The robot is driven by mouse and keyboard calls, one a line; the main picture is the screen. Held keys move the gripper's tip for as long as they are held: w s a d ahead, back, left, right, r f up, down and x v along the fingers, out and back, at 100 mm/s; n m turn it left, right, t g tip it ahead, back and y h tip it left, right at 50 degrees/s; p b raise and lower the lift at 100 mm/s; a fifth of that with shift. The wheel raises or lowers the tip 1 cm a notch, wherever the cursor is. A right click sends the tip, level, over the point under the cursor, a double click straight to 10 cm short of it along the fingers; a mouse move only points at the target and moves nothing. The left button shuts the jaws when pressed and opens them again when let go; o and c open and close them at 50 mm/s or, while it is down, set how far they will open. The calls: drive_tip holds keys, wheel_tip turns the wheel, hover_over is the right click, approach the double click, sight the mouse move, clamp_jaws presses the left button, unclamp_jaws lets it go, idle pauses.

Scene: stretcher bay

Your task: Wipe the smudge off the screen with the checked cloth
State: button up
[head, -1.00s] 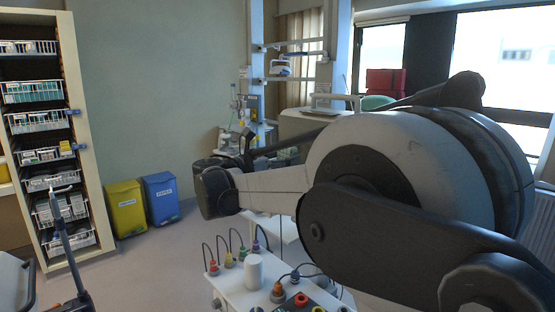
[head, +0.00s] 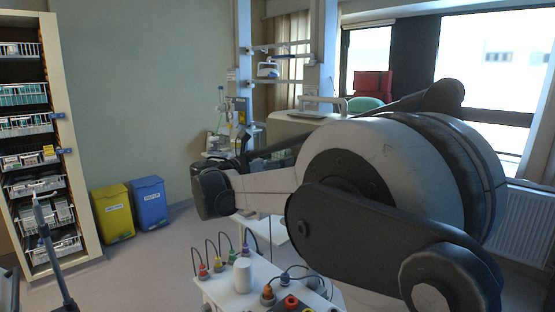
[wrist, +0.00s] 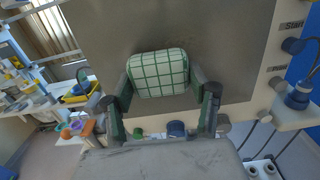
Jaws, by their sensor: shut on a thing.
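The checked cloth (wrist: 158,70), white-green with dark green lines and folded into a pad, is held between the fingers of my gripper (wrist: 160,92) in the wrist view. My gripper is shut on it. The dark grey screen (wrist: 220,32) fills the upper middle of the wrist view, behind the cloth. I cannot tell whether the cloth touches it. No clear smudge shows; the cloth may hide part of the screen. In the head view my arm covers the right side, and gripper, cloth and screen cannot be made out.
A white trolley top (head: 222,291) with coloured plugs and cables stands low in front. A yellow bin (head: 113,213) and a blue bin (head: 151,204) stand by the wall. A shelf cabinet (head: 65,150) is at left. A light panel with labels and a blue connector (wrist: 298,95) borders the screen's right.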

drive_tip(key=shift+x, duration=1)
idle(0.3)
drive_tip(key=s+d+b, duration=0.1)
drive_tip(key=s+d, duration=0.4)
drive_tip(key=shift+d+b, duration=0.25)
drive_tip(key=shift+b, duration=0.15)
idle(0.5)
drive_tip(key=shift+s, duration=0.1)
drive_tip(key=shift+w+a+r, duration=0.1)
drive_tip(key=shift+w+a, duration=2.55)
drive_tip(key=shift+a, duration=0.1)
drive_tip(key=shift+s+d, duration=0.1)
drive_tip(key=shift+s, duration=0.05)
